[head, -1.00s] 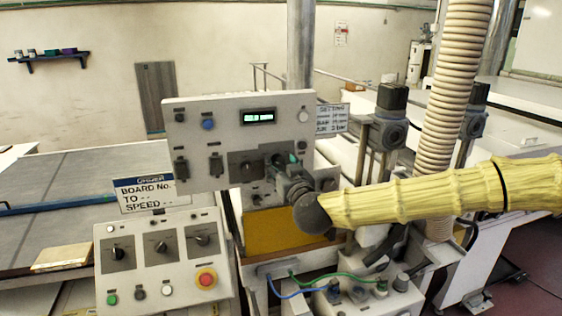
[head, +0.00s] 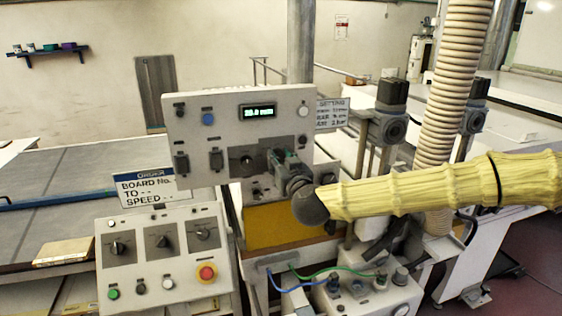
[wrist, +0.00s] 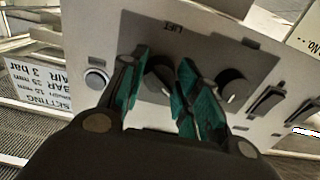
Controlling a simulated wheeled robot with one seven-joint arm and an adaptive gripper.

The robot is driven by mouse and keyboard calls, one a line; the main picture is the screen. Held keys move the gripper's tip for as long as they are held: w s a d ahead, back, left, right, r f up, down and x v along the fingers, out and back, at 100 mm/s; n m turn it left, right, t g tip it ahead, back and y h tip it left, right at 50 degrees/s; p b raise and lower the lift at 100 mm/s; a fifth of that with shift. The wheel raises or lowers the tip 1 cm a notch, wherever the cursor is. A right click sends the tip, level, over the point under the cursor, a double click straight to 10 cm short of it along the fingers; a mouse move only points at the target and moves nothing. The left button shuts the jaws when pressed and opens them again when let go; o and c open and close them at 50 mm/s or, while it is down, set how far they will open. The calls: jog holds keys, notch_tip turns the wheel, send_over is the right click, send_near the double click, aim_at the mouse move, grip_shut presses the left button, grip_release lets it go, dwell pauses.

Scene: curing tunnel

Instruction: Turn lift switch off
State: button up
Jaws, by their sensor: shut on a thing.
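The lift switch (wrist: 158,80) is a dark rotary knob on a grey plate marked LIFT, seen upside down in the wrist view. My gripper (wrist: 162,65) has its two teal-padded fingers on either side of this knob, closed on it. In the head view my gripper (head: 281,157) is at the right part of the upper control panel (head: 222,118) and hides the switch. The fingers partly cover the knob in the wrist view, so its pointer position cannot be told.
A second knob (wrist: 232,88) sits close beside the held one. A round button (wrist: 96,79) is on the other side. Below the panel are a lower control box (head: 165,275) with a red stop button (head: 207,273) and cabled fittings. A ribbed hose (head: 447,110) stands at right.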

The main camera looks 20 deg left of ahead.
jog(key=shift+f+m+b, duration=0.15)
jog(key=shift+m+b, duration=0.15)
jog(key=shift+b, duration=0.25)
jog(key=shift+f+m+b, duration=0.1)
jog(key=shift+m+b, duration=0.5)
jog(key=shift+b, duration=0.35)
jog(key=m+b, duration=0.2)
jog(key=b, duration=0.1)
jog(key=shift+m, duration=0.3)
jog(key=m+b, duration=0.3)
jog(key=shift+r+m+b, duration=0.25)
jog(key=shift+m+b, duration=1.15)
jog(key=shift+m, duration=0.2)
jog(key=o, duration=1)
